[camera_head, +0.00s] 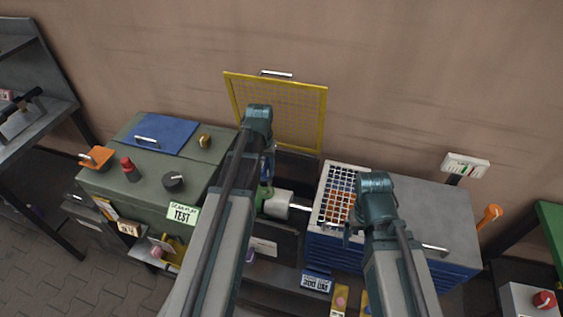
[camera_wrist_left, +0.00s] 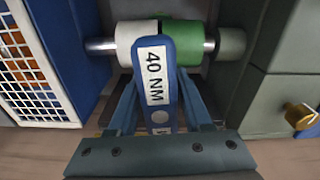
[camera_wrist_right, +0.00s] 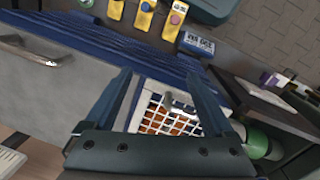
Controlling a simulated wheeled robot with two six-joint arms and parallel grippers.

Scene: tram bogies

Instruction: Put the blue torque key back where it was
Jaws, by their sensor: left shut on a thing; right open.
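The blue torque key (camera_wrist_left: 155,65), labelled "40 NM", is between the fingers of my left gripper (camera_wrist_left: 160,98), which is shut on it. The key stands in front of a white and green roller on a metal shaft; I cannot tell whether they touch. In the head view my left gripper (camera_head: 267,160) is over the gap between the green cabinet and the blue unit, hiding most of the key. My right gripper (camera_head: 352,234) is open and empty beside the white grid (camera_wrist_right: 157,118) on the blue unit.
The green cabinet (camera_head: 187,177) stands left, with a "TEST" sign. A yellow mesh guard (camera_head: 300,112) stands raised behind the gap. The blue unit (camera_wrist_right: 110,35) is right. A label like "300 NM" (camera_wrist_right: 197,43) and yellow pieces with round buttons (camera_wrist_right: 172,20) are at the front.

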